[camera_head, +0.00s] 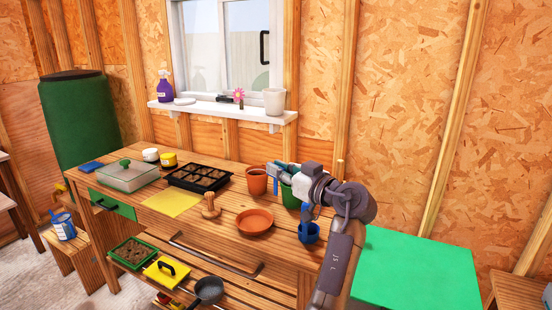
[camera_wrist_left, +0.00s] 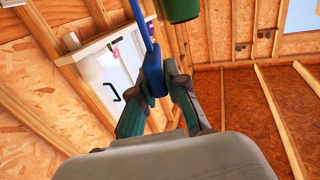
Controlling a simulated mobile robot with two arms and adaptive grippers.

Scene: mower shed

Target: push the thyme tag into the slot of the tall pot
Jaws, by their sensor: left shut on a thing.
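My left gripper (camera_head: 276,168) is shut on a blue tag (camera_head: 276,186), whose lettering I cannot read. The tag hangs down between a terracotta pot (camera_head: 256,181) and a green pot (camera_head: 288,197), which is partly hidden by my gripper and arm. I cannot see a slot. My right gripper is out of view.
The window sill (camera_head: 220,109) is behind.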

